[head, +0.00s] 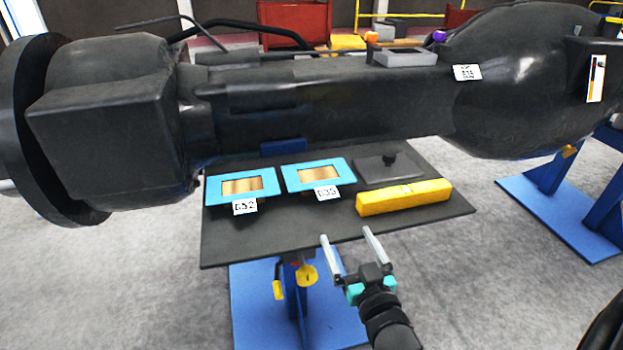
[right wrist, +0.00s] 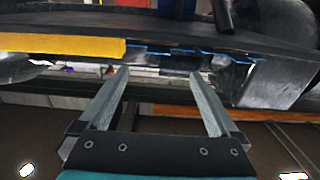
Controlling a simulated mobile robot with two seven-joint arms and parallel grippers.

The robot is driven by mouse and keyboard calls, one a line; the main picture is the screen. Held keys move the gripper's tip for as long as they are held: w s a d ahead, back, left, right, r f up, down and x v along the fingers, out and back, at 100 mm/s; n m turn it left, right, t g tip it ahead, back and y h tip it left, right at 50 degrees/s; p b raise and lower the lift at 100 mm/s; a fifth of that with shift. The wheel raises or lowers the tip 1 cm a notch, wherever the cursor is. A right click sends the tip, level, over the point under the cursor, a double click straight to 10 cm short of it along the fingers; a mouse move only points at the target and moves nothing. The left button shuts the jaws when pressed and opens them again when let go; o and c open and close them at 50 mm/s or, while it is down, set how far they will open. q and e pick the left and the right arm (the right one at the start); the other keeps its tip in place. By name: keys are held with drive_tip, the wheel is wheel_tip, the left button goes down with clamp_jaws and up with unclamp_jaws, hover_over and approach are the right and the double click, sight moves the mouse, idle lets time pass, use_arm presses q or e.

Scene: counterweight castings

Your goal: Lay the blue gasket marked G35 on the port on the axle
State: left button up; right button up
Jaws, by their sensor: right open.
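The blue gasket marked G35 (head: 291,179) is a rectangular frame with a tan centre, lying flat on a dark tray (head: 232,247) below the axle. A similar blue gasket marked G52 (head: 213,190) lies to its left. The port (head: 405,60) is a grey raised rectangle on top of the axle (head: 330,105). My right gripper (head: 347,235) is open and empty at the tray's front edge, below and right of the G35 gasket. Its two fingers also show apart in the right wrist view (right wrist: 159,73). My left gripper is not in view.
A yellow bar (head: 404,197) and a dark plate with a black knob (head: 389,160) lie on the tray, right of the gaskets. The axle overhangs the tray's back. A white label (head: 467,73) sits right of the port. Blue stands (head: 560,215) stand on the floor.

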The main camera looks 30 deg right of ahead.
approach(329, 198)
drive_tip(key=shift+w+d+f+b, duration=0.15)
drive_tip(key=shift+w+f+b, duration=0.05)
drive_tip(key=shift+w, duration=0.15)
drive_tip(key=shift+w+d+f+b, duration=0.15)
drive_tip(key=shift+w, duration=0.25)
drive_tip(key=x, duration=0.2)
drive_tip(key=shift+w, duration=0.45)
drive_tip(key=shift+w+d+b, duration=0.15)
drive_tip(key=shift+w+b, duration=0.15)
drive_tip(key=shift+w, duration=0.05)
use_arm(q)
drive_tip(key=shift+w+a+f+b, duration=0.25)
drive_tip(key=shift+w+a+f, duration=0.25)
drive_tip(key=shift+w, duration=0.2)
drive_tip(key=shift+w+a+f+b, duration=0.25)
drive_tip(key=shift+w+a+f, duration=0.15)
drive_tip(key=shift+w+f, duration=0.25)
use_arm(e)
drive_tip(key=shift+r+x, duration=0.15)
drive_tip(key=shift+x, duration=1.05)
drive_tip(key=shift+r+x, duration=0.15)
drive_tip(key=shift+x, duration=1.05)
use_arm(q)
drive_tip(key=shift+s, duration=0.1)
use_arm(e)
drive_tip(key=c, duration=1.4)
